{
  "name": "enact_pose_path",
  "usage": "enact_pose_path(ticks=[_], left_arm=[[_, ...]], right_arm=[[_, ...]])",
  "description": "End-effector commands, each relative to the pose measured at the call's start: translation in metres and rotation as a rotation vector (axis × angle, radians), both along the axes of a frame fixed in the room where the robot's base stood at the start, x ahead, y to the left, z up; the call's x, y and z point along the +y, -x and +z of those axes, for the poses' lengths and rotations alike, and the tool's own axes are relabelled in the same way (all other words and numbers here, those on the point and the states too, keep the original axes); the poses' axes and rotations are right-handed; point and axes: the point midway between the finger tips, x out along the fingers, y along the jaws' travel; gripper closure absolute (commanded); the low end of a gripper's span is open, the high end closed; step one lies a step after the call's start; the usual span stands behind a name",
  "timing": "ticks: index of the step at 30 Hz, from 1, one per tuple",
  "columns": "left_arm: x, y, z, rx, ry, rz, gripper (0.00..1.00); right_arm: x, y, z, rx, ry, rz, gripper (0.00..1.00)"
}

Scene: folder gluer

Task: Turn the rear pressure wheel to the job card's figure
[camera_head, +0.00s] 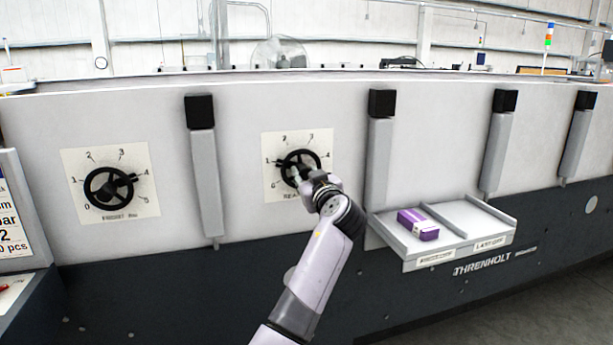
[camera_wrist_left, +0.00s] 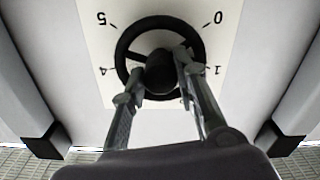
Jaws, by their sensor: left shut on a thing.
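The rear pressure wheel (camera_head: 287,158) is a black spoked handwheel on a white dial plate (camera_head: 325,141) with figures around it. My left gripper (camera_head: 303,176) is at this wheel, its arm rising from the bottom of the head view and covering part of the dial. In the left wrist view the rear wheel (camera_wrist_left: 124,44) appears with figures 5, 4, 0 and 1 around it. The wheel's setting cannot be read. My right gripper is out of view.
A similar front wheel (camera_head: 90,188) sits on its own dial at left. Grey upright bars (camera_head: 203,185) stand out from the panel on both sides of the rear dial. A grey tray (camera_head: 470,217) holding a purple box (camera_head: 418,224) juts out at right.

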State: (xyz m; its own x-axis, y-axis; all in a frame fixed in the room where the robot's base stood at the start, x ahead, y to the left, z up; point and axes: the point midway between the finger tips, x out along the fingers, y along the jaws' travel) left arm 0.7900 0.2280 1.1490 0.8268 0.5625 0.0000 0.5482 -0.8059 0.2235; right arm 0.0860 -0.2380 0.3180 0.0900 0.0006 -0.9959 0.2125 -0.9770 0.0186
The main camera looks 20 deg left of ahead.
Motion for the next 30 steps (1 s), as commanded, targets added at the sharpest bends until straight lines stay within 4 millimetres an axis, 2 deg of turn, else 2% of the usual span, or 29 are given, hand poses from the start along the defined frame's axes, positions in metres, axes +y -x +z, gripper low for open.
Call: enact_pose_path(ticks=[11,30], left_arm=[[0.0,0.0,0.0,0.056,-0.083,0.0,1.0],[0.0,0.0,0.003,0.376,-0.556,0.0,1.0]], right_arm=[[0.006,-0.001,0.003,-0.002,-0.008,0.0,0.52],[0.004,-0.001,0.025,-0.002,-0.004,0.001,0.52]])
